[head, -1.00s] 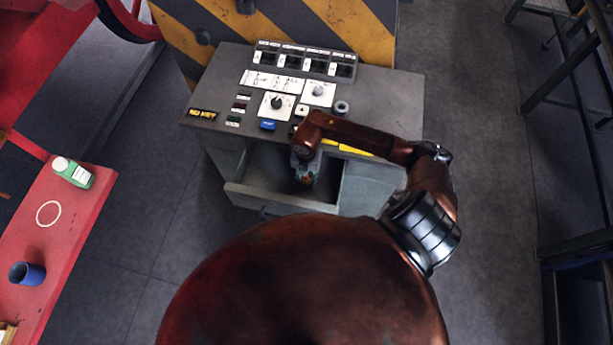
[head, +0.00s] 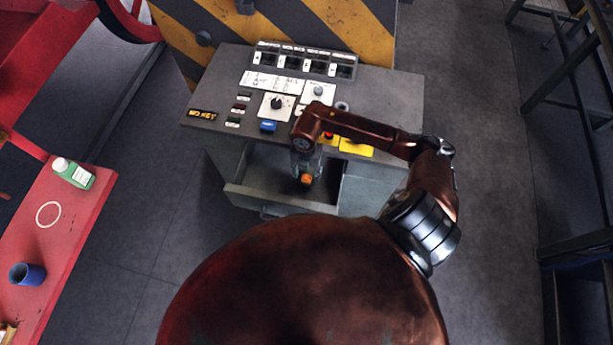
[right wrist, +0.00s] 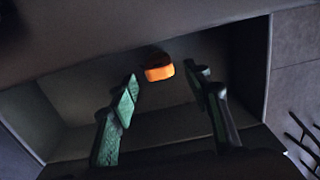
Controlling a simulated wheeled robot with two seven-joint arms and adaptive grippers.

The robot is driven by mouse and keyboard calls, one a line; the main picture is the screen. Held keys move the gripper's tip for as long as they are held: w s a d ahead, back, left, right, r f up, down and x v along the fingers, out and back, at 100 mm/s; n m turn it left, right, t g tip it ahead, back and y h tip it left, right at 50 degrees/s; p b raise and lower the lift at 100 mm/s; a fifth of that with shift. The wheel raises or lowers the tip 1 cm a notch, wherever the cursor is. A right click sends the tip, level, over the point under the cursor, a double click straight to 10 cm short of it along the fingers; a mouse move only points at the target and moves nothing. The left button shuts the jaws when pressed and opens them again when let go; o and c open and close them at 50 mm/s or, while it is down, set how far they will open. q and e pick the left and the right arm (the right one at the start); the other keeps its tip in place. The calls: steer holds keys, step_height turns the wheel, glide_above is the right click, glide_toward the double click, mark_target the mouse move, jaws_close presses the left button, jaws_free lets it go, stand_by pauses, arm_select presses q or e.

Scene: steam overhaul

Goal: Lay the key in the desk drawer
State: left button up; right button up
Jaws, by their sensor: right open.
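The grey desk drawer (head: 262,197) is pulled out of the control desk, and its inside shows in the right wrist view (right wrist: 70,95). The key shows as an orange piece (head: 306,180) inside the drawer; in the right wrist view its orange part (right wrist: 159,73) has a dark part beside it. My right gripper (head: 304,172) points down into the drawer above the key. In the right wrist view its greenish fingers (right wrist: 162,78) are spread, with the orange part between and just past the tips, touching neither. My left gripper is out of view.
The control desk top (head: 390,95) with knobs and buttons rises behind the drawer. A red bench (head: 75,215) at left holds a green bottle (head: 75,173) and a blue cup (head: 27,273). Dark racks stand at right. Grey floor between is clear.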

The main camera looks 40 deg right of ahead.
mark_target(306, 176)
step_height(306, 176, up, 8)
stand_by(0.5)
